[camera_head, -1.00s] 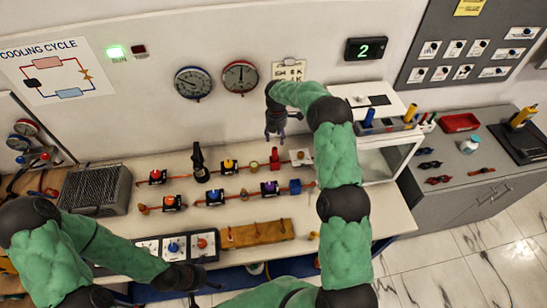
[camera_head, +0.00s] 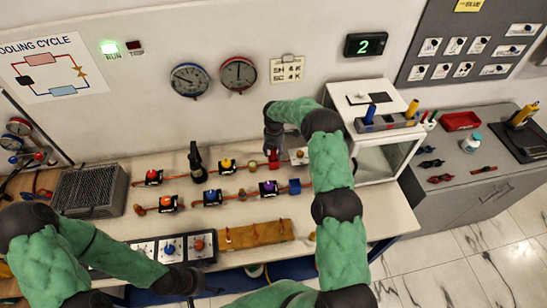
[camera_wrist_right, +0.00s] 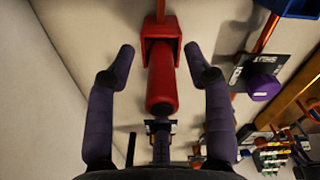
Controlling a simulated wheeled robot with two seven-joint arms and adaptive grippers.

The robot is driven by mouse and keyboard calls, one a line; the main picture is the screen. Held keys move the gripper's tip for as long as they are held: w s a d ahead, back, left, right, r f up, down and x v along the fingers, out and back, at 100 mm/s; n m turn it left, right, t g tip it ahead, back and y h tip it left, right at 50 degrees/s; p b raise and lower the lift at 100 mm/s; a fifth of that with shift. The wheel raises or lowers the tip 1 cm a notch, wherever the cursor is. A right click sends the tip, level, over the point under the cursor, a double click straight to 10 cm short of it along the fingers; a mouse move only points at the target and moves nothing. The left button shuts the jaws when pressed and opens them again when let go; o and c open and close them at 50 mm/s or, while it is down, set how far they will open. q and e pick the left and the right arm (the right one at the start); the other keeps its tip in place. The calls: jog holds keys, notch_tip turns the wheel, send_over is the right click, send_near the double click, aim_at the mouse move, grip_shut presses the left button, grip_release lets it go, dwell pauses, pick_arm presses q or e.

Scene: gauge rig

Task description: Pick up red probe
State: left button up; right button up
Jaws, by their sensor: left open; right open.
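The red probe (camera_wrist_right: 162,85) is a red cylinder standing in a square red base in the right wrist view. In the head view it is a small red shape (camera_head: 274,161) on the far row of the bench rig, partly hidden by my right gripper. My right gripper (camera_head: 272,147) is open and over it; in the wrist view the two dark fingers (camera_wrist_right: 160,52) stand on either side of the probe with gaps, not visibly touching it. My left gripper (camera_head: 208,288) is open and empty at the bench's front edge.
Rig pipes carry several coloured knobs, including a purple one (camera_wrist_right: 265,87) and a blue block (camera_head: 295,187). A black upright fitting (camera_head: 197,163) stands to the left. A white box (camera_head: 390,165) with a tool rack on top (camera_head: 388,123) is close right of my right arm.

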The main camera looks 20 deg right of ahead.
jog(key=shift+r, duration=0.1)
jog(key=shift+c, duration=0.2)
grip_shut()
jog(key=shift+r, duration=0.1)
